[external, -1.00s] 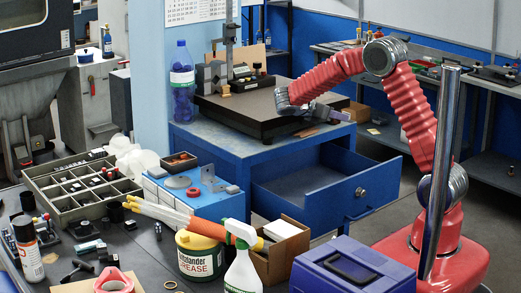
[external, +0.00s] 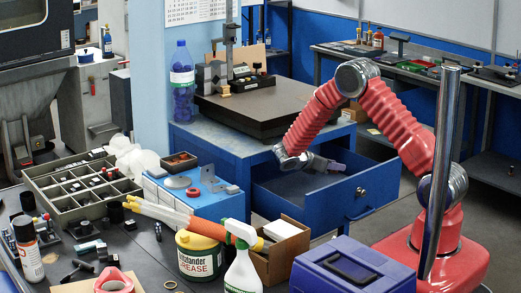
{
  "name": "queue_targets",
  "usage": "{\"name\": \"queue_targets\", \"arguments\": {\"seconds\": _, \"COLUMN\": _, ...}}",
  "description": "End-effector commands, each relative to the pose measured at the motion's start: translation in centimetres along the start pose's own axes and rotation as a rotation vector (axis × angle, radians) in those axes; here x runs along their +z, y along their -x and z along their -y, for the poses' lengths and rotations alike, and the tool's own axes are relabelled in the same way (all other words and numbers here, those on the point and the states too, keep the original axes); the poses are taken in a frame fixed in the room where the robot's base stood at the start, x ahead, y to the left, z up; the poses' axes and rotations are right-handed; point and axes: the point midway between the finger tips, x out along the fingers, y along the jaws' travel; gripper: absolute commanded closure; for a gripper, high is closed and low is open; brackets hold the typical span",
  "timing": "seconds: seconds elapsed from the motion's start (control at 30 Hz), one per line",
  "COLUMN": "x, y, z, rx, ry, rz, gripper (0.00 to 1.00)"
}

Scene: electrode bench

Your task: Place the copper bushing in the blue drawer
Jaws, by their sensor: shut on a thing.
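The blue drawer (external: 352,193) stands pulled open at the front of the blue cabinet (external: 222,150), under the dark surface plate. My gripper (external: 341,167) is over the open drawer, near the level of its rim, reaching in from the left side of the opening. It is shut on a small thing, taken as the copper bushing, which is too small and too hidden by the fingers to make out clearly. The drawer's grey floor shows bare where it is not covered by my gripper.
The dark surface plate (external: 245,116) with a gauge stand (external: 229,45) sits on the cabinet above and behind the drawer. A spray bottle (external: 243,262), a cardboard box (external: 277,262) and a purple case (external: 352,278) stand in front. A metal post (external: 440,175) rises at the right.

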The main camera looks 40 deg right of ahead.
Motion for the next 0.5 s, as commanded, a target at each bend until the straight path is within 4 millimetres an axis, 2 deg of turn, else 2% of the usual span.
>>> {"name": "queue_targets", "arguments": {"seconds": 0.2, "x": -3.2, "y": -1.4, "z": 0.0, "rx": 0.0, "ry": 0.002, "rz": 0.001, "gripper": 0.96}}
{"name": "queue_targets", "arguments": {"seconds": 0.5, "x": -4.0, "y": -1.6, "z": -0.1, "rx": 0.001, "ry": -0.001, "rz": 0.001, "gripper": 0.96}}
